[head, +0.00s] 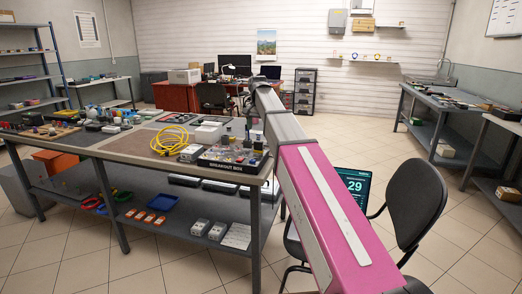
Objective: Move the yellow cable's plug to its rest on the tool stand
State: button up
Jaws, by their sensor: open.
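I cannot make out the tool stand or the plug's rest for certain. My arm, with a pink cover, reaches from the bottom right up to the bench's right end. My gripper does not show clearly; the arm's far end is small and partly hidden behind its own link.
The workbench (128,158) carries a dark tray marked as a breakout box (232,160) at its right end and several parts at its left. A lower shelf holds bins and boxes. A black chair (415,195) and a screen (352,186) stand right of my arm.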

aim_at(258, 141)
jog(key=shift+f, duration=4.5)
jog(key=c, duration=1.2)
jog(key=shift+r, duration=0.1)
jog(key=shift+r, duration=0.1)
jog(key=shift+r, duration=2.8)
